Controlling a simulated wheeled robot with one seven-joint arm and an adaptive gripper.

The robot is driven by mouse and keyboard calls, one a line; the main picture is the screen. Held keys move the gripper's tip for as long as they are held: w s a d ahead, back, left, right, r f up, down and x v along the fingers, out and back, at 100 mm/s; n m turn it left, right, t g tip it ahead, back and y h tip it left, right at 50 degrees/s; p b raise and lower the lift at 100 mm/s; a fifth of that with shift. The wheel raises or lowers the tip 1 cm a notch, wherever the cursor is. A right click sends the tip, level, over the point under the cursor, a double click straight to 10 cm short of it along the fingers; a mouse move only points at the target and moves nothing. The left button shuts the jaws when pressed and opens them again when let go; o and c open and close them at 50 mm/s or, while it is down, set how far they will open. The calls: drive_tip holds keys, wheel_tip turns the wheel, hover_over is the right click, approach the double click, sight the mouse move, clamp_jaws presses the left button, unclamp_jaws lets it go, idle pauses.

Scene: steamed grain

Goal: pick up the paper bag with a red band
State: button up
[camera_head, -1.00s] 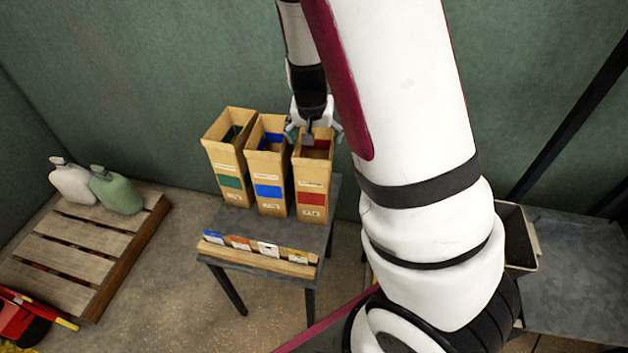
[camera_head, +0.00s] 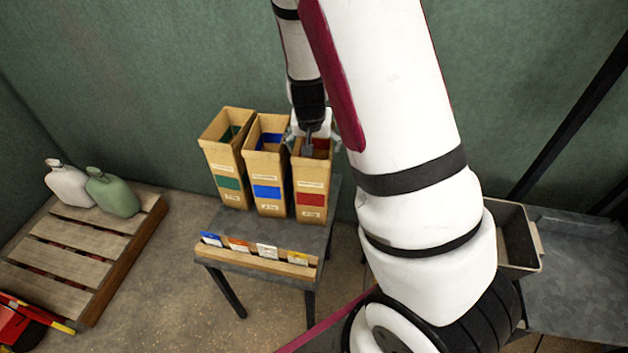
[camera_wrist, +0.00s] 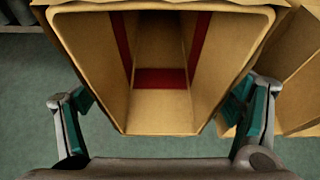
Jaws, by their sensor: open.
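The paper bag with a red band (camera_head: 311,183) stands upright and open-topped on a small grey table, the rightmost of three bags. In the wrist view the same bag (camera_wrist: 162,115) fills the middle, and a red band shows on its inner walls. My gripper (camera_wrist: 162,120) is open, with one teal-padded finger on each side of the bag. The fingers look apart from its walls, though their exact clearance is hard to judge. In the head view my gripper (camera_head: 315,145) is at the bag's top, partly covering its opening.
A blue-banded bag (camera_head: 267,190) stands close on the left, with a green-banded bag (camera_head: 229,183) beyond it. A wooden strip with cards (camera_head: 262,263) lies along the front of the table (camera_head: 320,215). A pallet with two jugs (camera_head: 113,195) is at left.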

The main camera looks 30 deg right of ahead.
idle(0.3)
drive_tip(key=c, duration=1.4)
